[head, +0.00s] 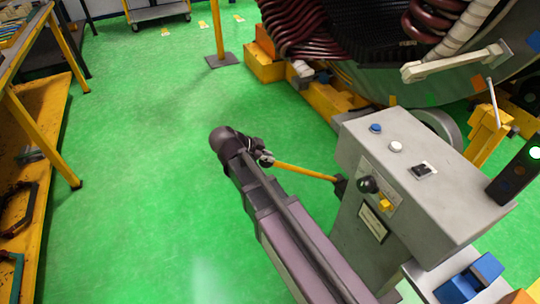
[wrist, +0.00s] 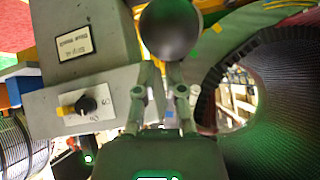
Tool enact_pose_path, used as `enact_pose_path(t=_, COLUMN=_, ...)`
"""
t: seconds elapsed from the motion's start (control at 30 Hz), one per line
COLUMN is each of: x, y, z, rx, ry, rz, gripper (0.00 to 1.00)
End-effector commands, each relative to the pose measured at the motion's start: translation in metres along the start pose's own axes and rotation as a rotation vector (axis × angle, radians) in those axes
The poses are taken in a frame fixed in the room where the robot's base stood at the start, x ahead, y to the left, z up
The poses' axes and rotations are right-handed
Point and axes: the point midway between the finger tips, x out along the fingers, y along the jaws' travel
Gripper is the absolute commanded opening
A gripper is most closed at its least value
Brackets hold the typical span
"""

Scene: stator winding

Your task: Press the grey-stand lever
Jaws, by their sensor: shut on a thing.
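The grey stand (head: 420,170) is at the right in the head view. A yellow lever (head: 305,173) sticks out from its left side, sloping slightly up to the left. My gripper (head: 264,158) is at the lever's free end, shut on it. In the wrist view a dark round knob (wrist: 170,28) sits at the fingertips of my gripper (wrist: 167,68), which hide its lower edge. The stand's grey face (wrist: 85,35) shows at the upper left there.
A large stator (head: 350,50) with dark red coils stands behind. A yellow workbench (head: 40,140) is at the left. Green floor (head: 150,150) between is clear.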

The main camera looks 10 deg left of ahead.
Motion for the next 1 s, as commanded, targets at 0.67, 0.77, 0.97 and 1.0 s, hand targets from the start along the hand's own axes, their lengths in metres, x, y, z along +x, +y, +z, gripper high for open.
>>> enact_pose_path(t=0.67, x=-0.006, y=0.001, z=-0.002, rx=-0.008, ry=-0.047, rz=-0.001, gripper=0.0)
enact_pose_path(t=0.77, x=-0.009, y=0.001, z=-0.013, rx=-0.005, ry=-0.037, rz=-0.002, gripper=0.0)
enact_pose_path(t=0.97, x=-0.013, y=0.003, z=-0.04, rx=0.002, ry=-0.01, rz=-0.005, gripper=0.0)
enact_pose_path(t=1.0, x=-0.014, y=0.003, z=-0.045, rx=0.003, ry=-0.005, rz=-0.006, gripper=0.0)
